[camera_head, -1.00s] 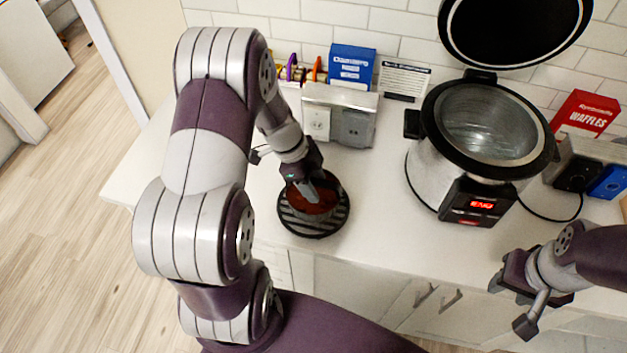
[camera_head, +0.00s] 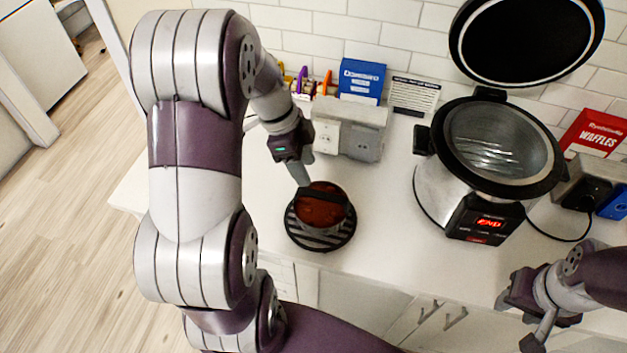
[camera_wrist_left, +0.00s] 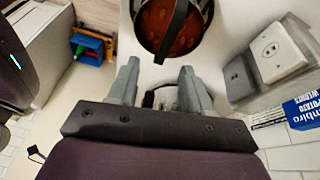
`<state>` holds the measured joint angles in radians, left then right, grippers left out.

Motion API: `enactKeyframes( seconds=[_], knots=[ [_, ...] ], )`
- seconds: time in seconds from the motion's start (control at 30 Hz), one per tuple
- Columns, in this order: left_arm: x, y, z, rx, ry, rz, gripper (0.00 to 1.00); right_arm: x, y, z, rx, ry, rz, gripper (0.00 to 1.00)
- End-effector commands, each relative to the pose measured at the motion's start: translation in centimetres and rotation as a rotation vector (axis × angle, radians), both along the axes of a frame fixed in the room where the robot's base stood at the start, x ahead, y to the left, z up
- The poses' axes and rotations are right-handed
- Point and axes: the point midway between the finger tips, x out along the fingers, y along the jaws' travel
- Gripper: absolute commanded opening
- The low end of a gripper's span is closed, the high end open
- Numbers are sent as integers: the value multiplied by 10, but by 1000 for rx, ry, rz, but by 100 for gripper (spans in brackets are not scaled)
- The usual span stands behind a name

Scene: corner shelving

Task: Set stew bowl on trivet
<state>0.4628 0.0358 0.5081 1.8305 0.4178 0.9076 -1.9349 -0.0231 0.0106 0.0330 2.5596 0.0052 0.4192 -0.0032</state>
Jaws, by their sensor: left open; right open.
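The stew bowl (camera_head: 322,209) holds red-brown stew and has a dark handle arching over it. It rests upright on the round black slatted trivet (camera_head: 318,241) on the white counter. The bowl also shows at the top of the left wrist view (camera_wrist_left: 190,35). My left gripper (camera_head: 301,176) is open and empty, behind and above the bowl, with its fingertips apart from the handle in the left wrist view (camera_wrist_left: 158,70). My right gripper (camera_head: 518,318) is open and empty at the lower right, off the counter's front edge. Part of the trivet is hidden under the bowl.
An open cooker (camera_head: 475,170) with a raised lid stands right of the trivet. An outlet box (camera_head: 350,133) and a blue box (camera_head: 361,80) stand behind the bowl. A red waffles box (camera_head: 594,135) is at the far right. The counter between trivet and cooker is clear.

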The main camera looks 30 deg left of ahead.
Motion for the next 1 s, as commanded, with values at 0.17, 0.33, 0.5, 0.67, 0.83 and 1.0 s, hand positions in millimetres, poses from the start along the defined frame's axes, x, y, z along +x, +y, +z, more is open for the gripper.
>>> enactKeyframes(
  seconds=[0.17,0.33,0.5,0.67,0.83,1.0],
  knots=[
    [-30,-44,-8,157,158,478,49,0,0,-1,0,1,0,43],
    [-58,-74,-13,212,161,932,49,0,0,-1,0,1,0,43],
    [-71,-86,-15,189,146,1141,49,0,0,-1,0,1,0,43],
    [-72,-87,-16,185,147,1166,49,0,0,-1,0,1,0,43],
    [-72,-86,-29,185,149,1165,49,0,0,-14,0,0,0,43],
    [-72,-86,-29,185,149,1165,49,0,0,-14,0,0,0,43]
  ],
)
